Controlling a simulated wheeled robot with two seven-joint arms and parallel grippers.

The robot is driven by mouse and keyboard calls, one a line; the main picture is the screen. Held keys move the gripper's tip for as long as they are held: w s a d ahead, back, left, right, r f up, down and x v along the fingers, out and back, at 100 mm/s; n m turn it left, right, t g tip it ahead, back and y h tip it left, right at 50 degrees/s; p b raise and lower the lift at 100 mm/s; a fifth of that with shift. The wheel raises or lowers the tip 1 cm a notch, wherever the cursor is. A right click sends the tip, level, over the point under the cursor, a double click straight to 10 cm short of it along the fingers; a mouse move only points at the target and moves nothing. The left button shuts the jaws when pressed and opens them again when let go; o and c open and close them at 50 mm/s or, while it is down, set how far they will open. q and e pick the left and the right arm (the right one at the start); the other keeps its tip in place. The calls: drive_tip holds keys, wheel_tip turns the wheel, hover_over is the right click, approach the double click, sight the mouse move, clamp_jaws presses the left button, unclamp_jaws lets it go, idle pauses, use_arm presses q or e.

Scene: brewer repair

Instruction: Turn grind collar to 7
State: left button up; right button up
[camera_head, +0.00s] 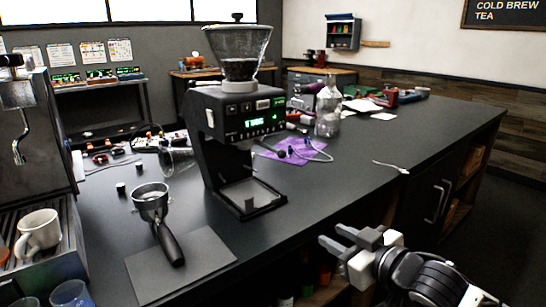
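The black coffee grinder (205,130) stands upright on the dark counter, with a clear hopper (240,45) of beans on top. A light grey collar (238,86) rings the base of the hopper. Its numbers are too small to read. A green display (258,122) is lit on the grinder's front. My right gripper (343,241) is in the lower right, in front of the counter's near edge and well apart from the grinder. Its two fingers are spread with nothing between them. My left gripper is not in view.
A portafilter (152,200) lies on a grey mat (205,250) left of the grinder. An espresso machine (35,130) with a white mug (38,232) stands at the far left. A glass bottle (328,112) and purple cloth (275,152) are behind the grinder. The counter's right part is mostly clear.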

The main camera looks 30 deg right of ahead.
sight(285, 156)
wheel_tip(285, 156, up, 12)
drive_tip(key=w+a+n+t+y, duration=0.1)
drive_tip(key=a+n+t, duration=0.1)
drive_tip(key=w, duration=0.9)
drive_tip(key=w+r, duration=0.1)
drive_tip(key=w, duration=0.4)
drive_tip(key=shift+w+a, duration=0.3)
drive_tip(key=shift+a, duration=0.05)
drive_tip(key=shift+w+a+f, duration=0.1)
drive_tip(key=shift+w, duration=0.55)
drive_tip(key=shift+f, duration=0.1)
